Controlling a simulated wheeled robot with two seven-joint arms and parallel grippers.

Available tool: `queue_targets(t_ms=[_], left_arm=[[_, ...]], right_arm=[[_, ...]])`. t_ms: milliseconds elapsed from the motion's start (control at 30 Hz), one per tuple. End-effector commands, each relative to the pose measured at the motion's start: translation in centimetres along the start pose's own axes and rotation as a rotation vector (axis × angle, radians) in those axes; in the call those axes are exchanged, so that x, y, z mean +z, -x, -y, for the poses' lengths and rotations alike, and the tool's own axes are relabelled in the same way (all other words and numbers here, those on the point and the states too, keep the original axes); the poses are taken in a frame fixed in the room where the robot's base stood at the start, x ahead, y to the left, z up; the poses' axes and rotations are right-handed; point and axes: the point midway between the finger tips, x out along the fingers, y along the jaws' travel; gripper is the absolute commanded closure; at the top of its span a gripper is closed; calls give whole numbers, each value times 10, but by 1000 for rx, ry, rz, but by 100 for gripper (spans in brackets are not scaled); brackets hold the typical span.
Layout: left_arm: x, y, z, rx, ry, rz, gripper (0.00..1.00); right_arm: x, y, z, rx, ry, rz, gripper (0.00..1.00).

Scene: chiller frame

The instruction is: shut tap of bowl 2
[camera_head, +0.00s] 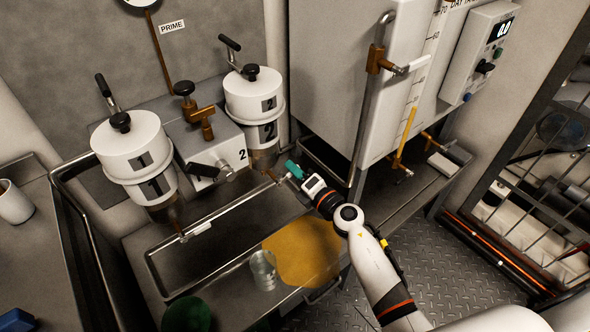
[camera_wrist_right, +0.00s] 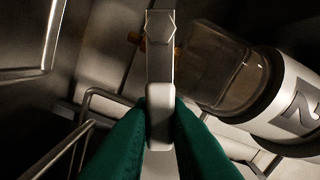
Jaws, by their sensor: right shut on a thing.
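Bowl 2 (camera_head: 255,95) is a white canister marked 2 with a glass lower part (camera_head: 262,158), standing over a metal trough. Its tap has a light grey lever (camera_wrist_right: 160,70), with a bit of brass (camera_wrist_right: 134,39) behind it in the right wrist view. My right gripper (camera_head: 288,172) reaches in from the right, just below and right of bowl 2. Its green fingertips (camera_wrist_right: 160,125) are shut on the lever's near end. They hide part of the tap in the head view. Bowl 2 also shows at the right wrist view's right side (camera_wrist_right: 292,108). My left gripper is out of view.
Bowl 1 (camera_head: 130,145) stands left of bowl 2, with a white-handled tap (camera_head: 197,229) beneath. A brown valve (camera_head: 198,115) sits between them. A clear glass (camera_head: 263,271) and an amber patch (camera_head: 302,252) lie in front. A tank (camera_head: 350,75) stands at the right.

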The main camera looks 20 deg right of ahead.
Motion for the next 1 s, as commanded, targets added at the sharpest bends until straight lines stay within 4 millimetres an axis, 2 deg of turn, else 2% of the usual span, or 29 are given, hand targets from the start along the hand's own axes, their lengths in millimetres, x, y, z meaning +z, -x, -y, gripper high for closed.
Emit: queue_targets(t_ms=[200,400,600,867,900,1000], left_arm=[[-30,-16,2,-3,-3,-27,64],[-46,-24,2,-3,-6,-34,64],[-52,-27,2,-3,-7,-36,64],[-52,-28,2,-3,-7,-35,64],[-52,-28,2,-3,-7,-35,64],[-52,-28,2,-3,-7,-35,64]], right_arm=[[0,0,-9,4,-200,1,100],[4,0,-19,3,-399,1,100],[6,0,-24,4,-479,0,100],[7,1,-26,7,-480,0,100],[7,1,-26,8,-480,0,78],[7,1,-26,6,-478,0,64]])
